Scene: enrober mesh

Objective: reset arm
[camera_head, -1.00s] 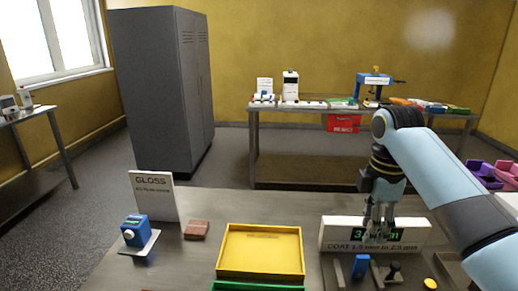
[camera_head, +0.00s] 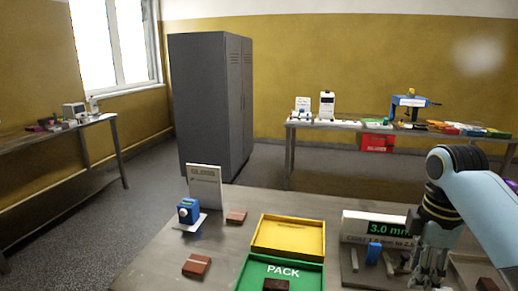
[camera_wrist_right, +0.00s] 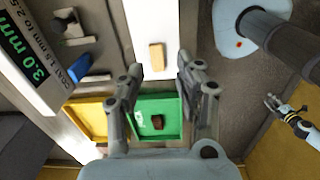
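My right gripper (camera_head: 428,280) hangs fingers-down at the right of the head view, in front of the thickness display (camera_head: 375,228) reading 3.0 mm. In the right wrist view its two fingers (camera_wrist_right: 158,66) are spread apart with nothing between them. The green PACK tray (camera_wrist_right: 173,99) shows beyond the fingers with a dark brown block (camera_wrist_right: 157,122) in it. What looks like my left gripper (camera_wrist_right: 272,103) shows small at the right of the wrist view; its opening is unclear. It is outside the head view.
A yellow tray (camera_head: 289,254) adjoins the green tray. Brown blocks (camera_head: 196,265) (camera_head: 236,216), a blue gauge (camera_head: 188,211) and a white sign (camera_head: 205,187) stand on the left side of the bench. A blue piece (camera_head: 373,253) is by the display. The bench's left front is clear.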

